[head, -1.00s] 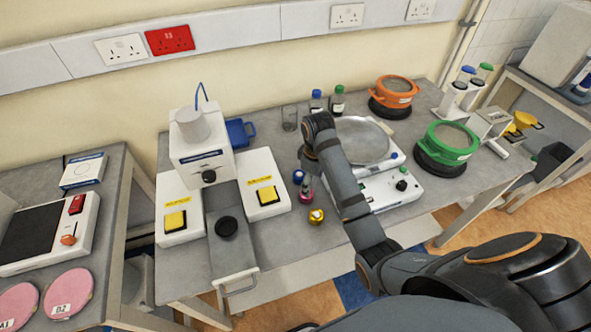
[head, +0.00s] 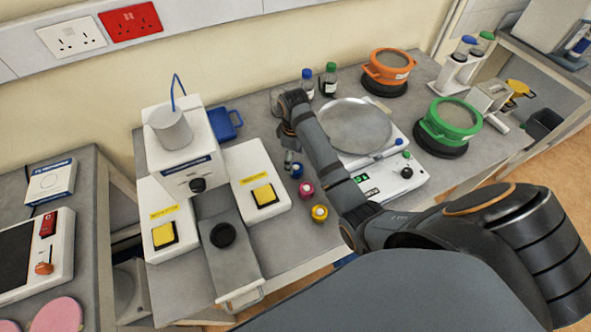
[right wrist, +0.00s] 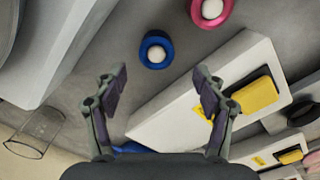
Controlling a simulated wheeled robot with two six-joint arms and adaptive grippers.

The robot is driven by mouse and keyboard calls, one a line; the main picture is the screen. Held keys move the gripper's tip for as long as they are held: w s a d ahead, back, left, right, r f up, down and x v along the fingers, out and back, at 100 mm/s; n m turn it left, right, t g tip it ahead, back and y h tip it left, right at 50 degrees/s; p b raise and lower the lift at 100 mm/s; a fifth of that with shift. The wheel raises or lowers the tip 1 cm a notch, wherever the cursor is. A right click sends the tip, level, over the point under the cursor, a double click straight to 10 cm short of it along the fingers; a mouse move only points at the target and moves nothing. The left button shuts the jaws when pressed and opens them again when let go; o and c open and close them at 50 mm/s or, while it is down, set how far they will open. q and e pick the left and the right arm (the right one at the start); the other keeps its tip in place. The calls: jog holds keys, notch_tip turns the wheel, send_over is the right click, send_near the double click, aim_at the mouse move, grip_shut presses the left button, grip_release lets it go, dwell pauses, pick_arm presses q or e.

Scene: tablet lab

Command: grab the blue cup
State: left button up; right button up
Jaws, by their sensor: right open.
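The blue cup (head: 296,171) is a small round cup on the grey bench, behind a pink cup (head: 306,190) and a yellow cup (head: 319,213). In the right wrist view the blue cup (right wrist: 156,50) holds a pale round thing and lies just beyond the fingertips, roughly midway between them. My right gripper (right wrist: 160,82) is open and empty. My left gripper is not in view.
A white device with yellow buttons (head: 263,195) stands left of the cups. A balance (head: 400,180) with a round pan is right of my forearm. A clear beaker (right wrist: 36,134) stands behind the gripper. Bottles (head: 329,80) stand farther back.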

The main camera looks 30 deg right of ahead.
aim_at(296, 170)
jog(key=shift+s+d+f+p, duration=0.1)
jog(key=shift+d+f+p, duration=0.05)
jog(key=shift+f+p, duration=0.35)
jog(key=shift+d+f+p, duration=0.15)
jog(key=shift+f+p, duration=0.2)
jog(key=shift+f, duration=0.1)
notch_tip(296, 170, down, 3)
jog(key=c, duration=1.2)
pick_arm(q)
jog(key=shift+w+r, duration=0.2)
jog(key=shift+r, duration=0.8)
pick_arm(e)
jog(key=shift+c, duration=0.5)
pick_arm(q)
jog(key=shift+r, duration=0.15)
pick_arm(e)
jog(key=shift+r, duration=0.15)
